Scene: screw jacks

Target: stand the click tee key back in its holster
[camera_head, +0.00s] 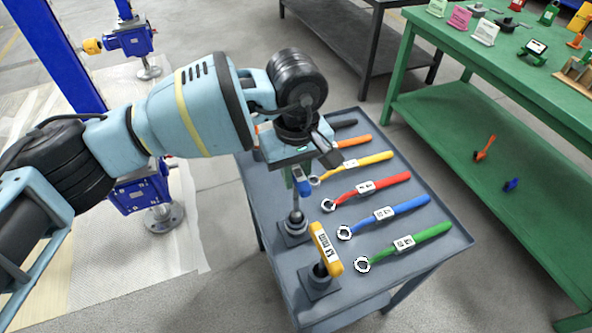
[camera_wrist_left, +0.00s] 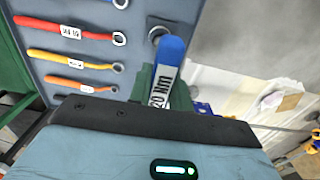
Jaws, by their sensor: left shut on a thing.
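My left gripper (camera_head: 302,172) is shut on the blue handle of a tee key (camera_head: 302,186), which points roughly straight down. Its shaft ends in a grey tip right at a dark square holster (camera_head: 294,233) on the cart. I cannot tell whether the tip is inside the holster or just above it. In the left wrist view the labelled blue handle (camera_wrist_left: 171,62) is between the fingers, and the holster (camera_wrist_left: 158,33) shows just beyond it. A yellow tee key (camera_head: 326,248) stands in a second holster (camera_head: 318,281) nearer the front. My right gripper is not in view.
The grey cart (camera_head: 440,210) carries a row of ring wrenches, including a green one (camera_head: 408,243), a blue one (camera_head: 388,215) and a red one (camera_head: 372,187), right of the holsters. A blue screw jack (camera_head: 137,194) stands left. A green bench (camera_head: 480,60) stands right.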

